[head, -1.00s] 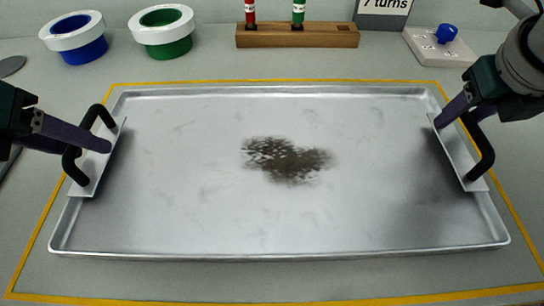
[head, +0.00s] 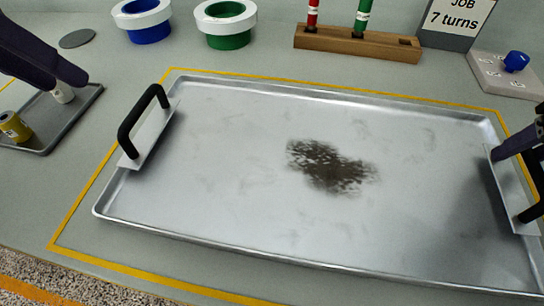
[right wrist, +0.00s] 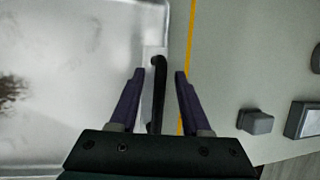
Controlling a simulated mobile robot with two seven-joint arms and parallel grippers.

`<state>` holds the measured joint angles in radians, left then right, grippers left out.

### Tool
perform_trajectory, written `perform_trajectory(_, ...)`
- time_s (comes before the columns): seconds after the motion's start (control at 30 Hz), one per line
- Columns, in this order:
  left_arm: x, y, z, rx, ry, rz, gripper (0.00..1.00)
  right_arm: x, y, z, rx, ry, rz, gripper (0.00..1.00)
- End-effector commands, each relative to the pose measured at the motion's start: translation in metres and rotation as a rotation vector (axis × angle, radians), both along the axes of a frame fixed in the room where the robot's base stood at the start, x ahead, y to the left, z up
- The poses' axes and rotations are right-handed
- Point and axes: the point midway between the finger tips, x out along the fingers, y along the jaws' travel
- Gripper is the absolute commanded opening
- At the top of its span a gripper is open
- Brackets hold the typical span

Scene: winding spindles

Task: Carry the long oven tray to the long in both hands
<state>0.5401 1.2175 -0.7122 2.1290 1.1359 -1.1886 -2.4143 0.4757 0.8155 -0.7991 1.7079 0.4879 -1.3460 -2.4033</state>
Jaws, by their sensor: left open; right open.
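The long oven tray (head: 230,130) lies flat on the bench inside a yellow outline, with a dark burnt patch in its middle. Its left black handle (head: 143,118) is free of any gripper. My left gripper (head: 72,84) is open, well left of that handle, above a small grey tray and close by a small pale cylinder (head: 63,93). I cannot tell if it touches the cylinder. My right gripper (right wrist: 158,72) is open, with its fingers on either side of the right black handle (right wrist: 159,90). That handle also shows at the right edge in the head view (head: 536,180).
The small grey tray (head: 60,125) also holds a yellow spool (head: 14,127).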

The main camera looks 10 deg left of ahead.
Motion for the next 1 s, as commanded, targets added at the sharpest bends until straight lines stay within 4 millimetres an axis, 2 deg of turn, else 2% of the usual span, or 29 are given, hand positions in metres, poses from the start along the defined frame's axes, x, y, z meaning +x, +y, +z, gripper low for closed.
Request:
perform_trajectory(0.17, 0.000, 0.000, 0.000, 0.000, 0.000, 0.000, 0.47, -0.009, 0.006, 0.026, -0.001, -0.004, 0.004, 0.47)
perform_trajectory(0.4, 0.000, 0.000, 0.000, 0.000, 0.000, 0.000, 0.47, -0.028, 0.017, 0.074, 0.000, -0.005, 0.003, 0.47)
perform_trajectory(0.53, 0.000, 0.000, 0.000, 0.000, 0.000, 0.000, 0.47, -0.036, 0.022, 0.093, -0.001, -0.005, 0.002, 0.47)
perform_trajectory(0.7, 0.000, 0.000, 0.000, 0.000, 0.000, 0.000, 0.47, -0.041, 0.024, 0.104, 0.000, -0.002, 0.000, 0.47)
perform_trajectory(1.0, 0.000, 0.000, 0.000, 0.000, 0.000, 0.000, 0.47, -0.042, 0.025, 0.105, -0.001, 0.000, 0.000, 0.47)
